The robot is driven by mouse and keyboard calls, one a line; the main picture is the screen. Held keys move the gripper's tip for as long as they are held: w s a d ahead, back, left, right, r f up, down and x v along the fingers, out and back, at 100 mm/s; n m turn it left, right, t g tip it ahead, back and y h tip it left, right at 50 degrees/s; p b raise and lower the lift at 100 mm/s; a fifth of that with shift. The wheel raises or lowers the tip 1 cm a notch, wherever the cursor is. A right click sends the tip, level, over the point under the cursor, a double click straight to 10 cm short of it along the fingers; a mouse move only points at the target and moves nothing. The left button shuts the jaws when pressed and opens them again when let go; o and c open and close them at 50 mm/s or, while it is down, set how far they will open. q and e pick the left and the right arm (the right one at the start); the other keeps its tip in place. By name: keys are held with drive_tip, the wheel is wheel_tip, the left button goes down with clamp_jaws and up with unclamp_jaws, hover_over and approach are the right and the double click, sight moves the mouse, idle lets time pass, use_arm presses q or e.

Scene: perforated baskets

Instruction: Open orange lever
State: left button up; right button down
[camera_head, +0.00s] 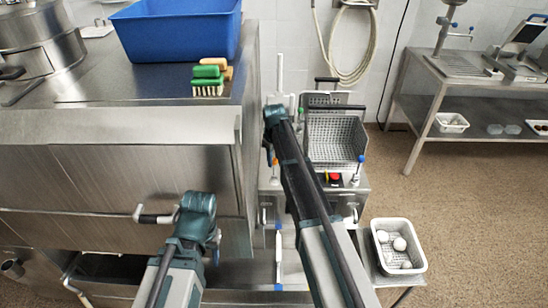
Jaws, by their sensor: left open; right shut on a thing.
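The orange-tipped lever (275,162) stands small and upright at the front left of the fryer (345,203), just left of my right arm. My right gripper (279,100) is above and beyond the lever, by the back left of the fryer. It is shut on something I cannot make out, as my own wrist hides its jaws. My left gripper (152,214) is open and empty, in front of the steel cabinet and well left of the lever.
A perforated basket (335,138) and a blue-tipped lever (359,163) are right of my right arm, with a red button (334,178) nearby. A steel counter (150,90) holds a blue bin (180,30) and brushes (208,80). A white basket (399,246) stands lower right.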

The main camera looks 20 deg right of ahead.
drive_tip(key=s+a+f+t+h+b, duration=0.2)
drive_tip(key=s+f+t+b, duration=0.3)
drive_tip(key=b, duration=0.9)
drive_tip(key=s+t, duration=0.3)
drive_tip(key=t, duration=0.1)
drive_tip(key=shift+f+h+b, duration=0.3)
drive_tip(key=shift+f, duration=0.1)
drive_tip(key=shift+a+f, duration=0.15)
drive_tip(key=shift+f, duration=0.05)
drive_tip(key=shift+s, duration=0.1)
drive_tip(key=c, duration=0.5)
unclamp_jaws()
drive_tip(key=shift+r, duration=0.1)
